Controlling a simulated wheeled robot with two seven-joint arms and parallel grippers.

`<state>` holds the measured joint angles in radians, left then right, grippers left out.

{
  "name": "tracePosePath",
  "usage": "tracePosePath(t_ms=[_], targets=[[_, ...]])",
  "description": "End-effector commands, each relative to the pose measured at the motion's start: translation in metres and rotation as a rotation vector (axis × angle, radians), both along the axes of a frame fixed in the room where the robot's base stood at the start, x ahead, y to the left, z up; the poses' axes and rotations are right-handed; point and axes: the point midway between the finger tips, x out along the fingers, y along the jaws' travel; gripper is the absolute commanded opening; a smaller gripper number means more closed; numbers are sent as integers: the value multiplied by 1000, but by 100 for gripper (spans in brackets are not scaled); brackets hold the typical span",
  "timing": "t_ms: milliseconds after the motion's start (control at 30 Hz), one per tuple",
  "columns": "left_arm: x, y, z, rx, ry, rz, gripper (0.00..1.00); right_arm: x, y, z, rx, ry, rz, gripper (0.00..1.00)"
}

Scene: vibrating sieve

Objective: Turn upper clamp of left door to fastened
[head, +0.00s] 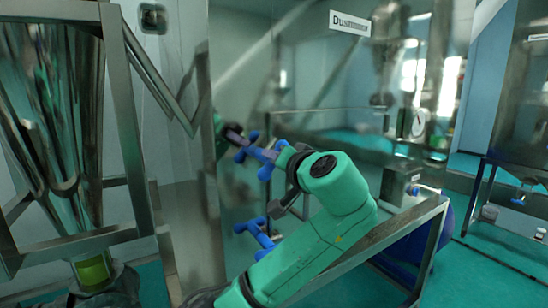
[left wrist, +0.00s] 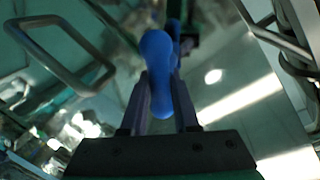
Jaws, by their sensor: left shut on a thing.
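The upper clamp has a blue handle (head: 267,157) on the shiny door panel (head: 240,80) in the head view. My left gripper (head: 284,157) is at this handle, at the end of my green arm. In the left wrist view the blue handle (left wrist: 156,52) lies between the two dark fingers of my left gripper (left wrist: 160,98), which is shut on it. A lower blue clamp (head: 262,238) sits below, apart from the gripper. The clamp's base is hidden or blurred, so its angle against the door is unclear. My right gripper does not show.
A steel hopper (head: 50,110) in a metal frame (head: 125,130) stands at the left. A metal rail frame (head: 405,235) is right of my arm. Green and blue shapes beside the clamp look like reflections in the panel. Green floor (head: 490,275) is open at the lower right.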

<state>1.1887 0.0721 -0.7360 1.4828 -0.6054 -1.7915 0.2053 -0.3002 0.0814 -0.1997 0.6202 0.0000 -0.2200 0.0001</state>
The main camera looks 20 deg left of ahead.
Motion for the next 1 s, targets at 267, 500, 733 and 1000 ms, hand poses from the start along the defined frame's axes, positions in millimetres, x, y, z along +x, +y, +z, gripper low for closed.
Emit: tracePosePath(t_ms=[267, 500, 733, 1000], targets=[[1, -2, 1, 167, 199, -3, 0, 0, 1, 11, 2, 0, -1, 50], [2, -2, 0, 311, 373, -2, 0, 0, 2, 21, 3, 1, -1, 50], [2, -2, -1, 435, 520, -3, 0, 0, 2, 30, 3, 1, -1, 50], [2, -2, -3, 530, 636, -2, 0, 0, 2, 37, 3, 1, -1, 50]])
